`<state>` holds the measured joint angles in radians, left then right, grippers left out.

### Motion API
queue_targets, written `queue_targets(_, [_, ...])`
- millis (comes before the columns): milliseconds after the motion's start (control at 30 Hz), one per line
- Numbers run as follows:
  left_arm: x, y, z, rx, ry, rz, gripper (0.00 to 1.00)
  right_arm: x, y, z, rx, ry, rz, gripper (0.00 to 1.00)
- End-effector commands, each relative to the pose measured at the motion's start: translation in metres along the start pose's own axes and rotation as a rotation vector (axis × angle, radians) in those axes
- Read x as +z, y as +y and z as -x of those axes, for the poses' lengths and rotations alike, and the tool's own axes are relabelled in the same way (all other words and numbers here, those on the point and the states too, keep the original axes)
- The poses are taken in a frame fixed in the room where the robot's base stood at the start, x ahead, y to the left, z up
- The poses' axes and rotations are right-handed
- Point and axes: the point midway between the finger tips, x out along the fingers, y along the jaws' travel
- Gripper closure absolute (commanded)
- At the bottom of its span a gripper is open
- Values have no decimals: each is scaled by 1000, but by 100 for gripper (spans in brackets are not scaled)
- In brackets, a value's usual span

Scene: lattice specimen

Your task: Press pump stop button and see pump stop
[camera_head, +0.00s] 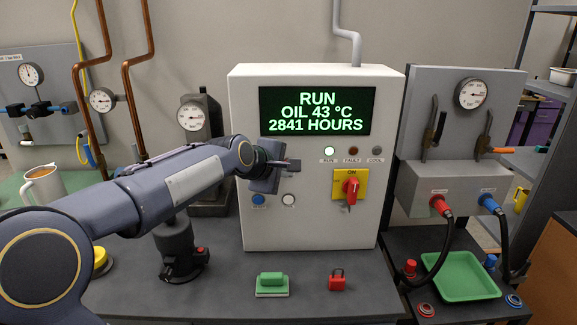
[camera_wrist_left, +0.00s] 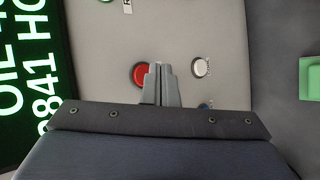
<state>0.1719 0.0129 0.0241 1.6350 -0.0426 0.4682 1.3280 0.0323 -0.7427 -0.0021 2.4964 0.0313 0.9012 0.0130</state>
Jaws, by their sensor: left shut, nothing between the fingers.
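The white control cabinet (camera_head: 310,230) has a screen (camera_head: 318,111) reading RUN, OIL 43 °C, 2841 HOURS. The RUN lamp (camera_head: 329,152) is lit; the FAULT lamp (camera_head: 353,152) looks dark. In the left wrist view a red round button (camera_wrist_left: 139,74) is on the panel, its right edge covered by my left gripper (camera_wrist_left: 161,68). The fingers are shut and empty; whether they touch the button cannot be told. In the head view my left gripper (camera_head: 293,164) is in front of the panel and hides the red button. My right gripper is not in view.
A white button (camera_head: 288,200) and a blue button (camera_head: 258,200) are below my gripper. A red rotary switch (camera_head: 350,187) on a yellow plate points to ON. A red padlock (camera_head: 337,280) and a green block (camera_head: 271,282) lie on the bench. Gauges and pipes stand left.

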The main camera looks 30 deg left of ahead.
Motion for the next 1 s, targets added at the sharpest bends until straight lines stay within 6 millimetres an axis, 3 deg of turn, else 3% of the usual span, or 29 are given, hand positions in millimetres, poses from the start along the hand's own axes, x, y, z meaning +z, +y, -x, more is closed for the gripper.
queue_targets(1000, [-5,5,-6,0,0,0,100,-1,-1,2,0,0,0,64])
